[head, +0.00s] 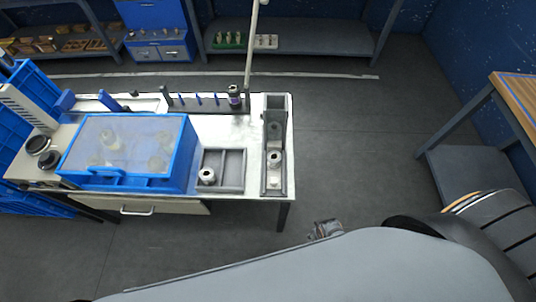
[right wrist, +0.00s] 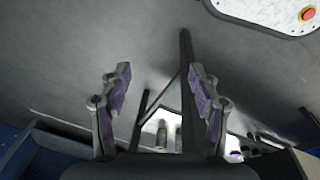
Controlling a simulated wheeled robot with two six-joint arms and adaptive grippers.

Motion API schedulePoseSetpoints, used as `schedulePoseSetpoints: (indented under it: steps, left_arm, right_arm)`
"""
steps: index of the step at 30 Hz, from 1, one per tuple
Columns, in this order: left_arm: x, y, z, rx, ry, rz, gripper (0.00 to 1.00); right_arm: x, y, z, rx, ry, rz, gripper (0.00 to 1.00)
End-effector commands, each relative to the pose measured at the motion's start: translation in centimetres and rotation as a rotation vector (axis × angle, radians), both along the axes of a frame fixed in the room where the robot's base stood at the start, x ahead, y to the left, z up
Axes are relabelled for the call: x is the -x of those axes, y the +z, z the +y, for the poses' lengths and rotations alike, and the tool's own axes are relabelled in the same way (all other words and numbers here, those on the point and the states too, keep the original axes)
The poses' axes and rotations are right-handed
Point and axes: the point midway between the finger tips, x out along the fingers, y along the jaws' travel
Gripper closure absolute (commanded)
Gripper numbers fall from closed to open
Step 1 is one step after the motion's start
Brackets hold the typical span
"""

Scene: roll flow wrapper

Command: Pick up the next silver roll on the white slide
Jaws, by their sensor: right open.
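Another silver roll (head: 207,175) stands in a grey divided tray (head: 232,168) left of the slide. My right gripper (head: 326,229) shows near the table's front right corner, well apart from the rolls and partly hidden by my own grey arm. In the right wrist view its purple-padded fingers (right wrist: 160,88) are spread with nothing between them. My left gripper is not in view.
A blue box (head: 187,165) with a clear lid fills the table's middle. A rack with blue pegs and a dark bottle (head: 234,96) lines the back edge, beside a thin pole (head: 250,50). A wooden-topped bench (head: 515,95) stands right. The floor between is clear.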

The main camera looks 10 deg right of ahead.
Motion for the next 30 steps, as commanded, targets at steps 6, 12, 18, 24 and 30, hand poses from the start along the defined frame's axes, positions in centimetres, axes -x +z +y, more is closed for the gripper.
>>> schedulePoseSetpoints:
  steps: [6,12,18,24,30]
  left_arm:
    - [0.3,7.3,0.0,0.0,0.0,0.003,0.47]
    - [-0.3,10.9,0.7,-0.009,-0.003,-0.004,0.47]
    - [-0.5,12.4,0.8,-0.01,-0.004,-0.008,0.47]
    - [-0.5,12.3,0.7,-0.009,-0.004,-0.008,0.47]
    - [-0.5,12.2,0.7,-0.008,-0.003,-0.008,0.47]
  right_arm:
    - [-12.8,17.7,2.6,0.038,0.334,-0.001,0.38]
    - [-18.6,29.0,4.1,0.07,0.606,0.021,0.38]
    - [-23.2,34.1,6.6,0.08,0.985,0.08,0.38]
    - [-26.5,32.8,9.6,0.067,1.347,0.132,0.38]
    - [-28.0,32.2,11.7,0.056,1.584,0.157,0.38]
